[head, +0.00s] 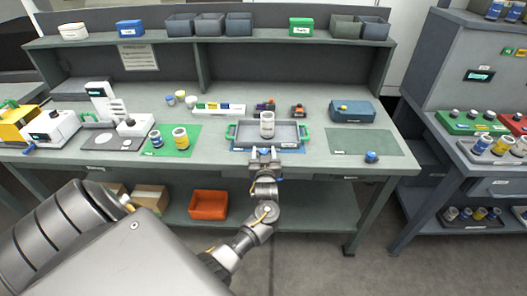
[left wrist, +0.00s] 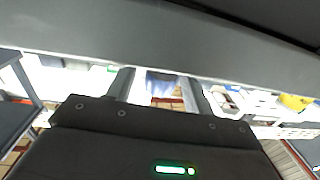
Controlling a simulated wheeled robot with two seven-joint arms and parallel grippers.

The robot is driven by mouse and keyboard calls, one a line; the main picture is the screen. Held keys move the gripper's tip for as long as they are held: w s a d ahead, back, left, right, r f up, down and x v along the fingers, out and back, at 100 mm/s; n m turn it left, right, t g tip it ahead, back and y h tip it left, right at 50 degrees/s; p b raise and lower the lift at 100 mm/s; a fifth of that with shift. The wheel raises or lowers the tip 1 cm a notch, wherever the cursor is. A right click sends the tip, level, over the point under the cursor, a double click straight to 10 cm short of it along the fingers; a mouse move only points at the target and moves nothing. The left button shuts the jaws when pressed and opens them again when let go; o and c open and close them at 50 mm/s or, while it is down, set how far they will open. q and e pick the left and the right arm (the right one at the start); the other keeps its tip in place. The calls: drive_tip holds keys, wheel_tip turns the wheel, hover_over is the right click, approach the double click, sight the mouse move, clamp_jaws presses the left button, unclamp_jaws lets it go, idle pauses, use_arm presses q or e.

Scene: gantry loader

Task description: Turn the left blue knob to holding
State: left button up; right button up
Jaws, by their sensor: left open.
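No knob can be picked out clearly as the left blue knob. A small blue part (head: 29,150) sticks out low at the front of the white machine (head: 52,128) at the bench's left end. My left gripper (head: 265,152) is open and empty at the bench's front edge, just in front of the grey tray (head: 291,142). Its two fingers (left wrist: 165,88) show apart in the left wrist view, with a blurred bluish-white shape beyond them. My right gripper is out of view.
A white canister (head: 267,126) stands in the green-handled tray. Blue and yellow jars (head: 180,138) stand on the left green mat. A blue box (head: 351,111) stands at the right. An orange bin (head: 208,204) sits on the lower shelf. The right mat (head: 365,142) is mostly clear.

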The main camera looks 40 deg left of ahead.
use_arm(q)
drive_tip(key=shift+w+a, duration=0.15)
drive_tip(key=c, duration=0.9)
drive_tip(key=shift+n+g+y+b, duration=0.3)
drive_tip(key=shift+n+y+b, duration=0.05)
drive_tip(key=shift+n+y, duration=0.05)
drive_tip(key=shift+c, duration=0.4)
drive_tip(key=shift+n+g+y, duration=0.3)
drive_tip(key=shift+g+y, duration=0.1)
drive_tip(key=shift+g, duration=0.1)
drive_tip(key=o, duration=1)
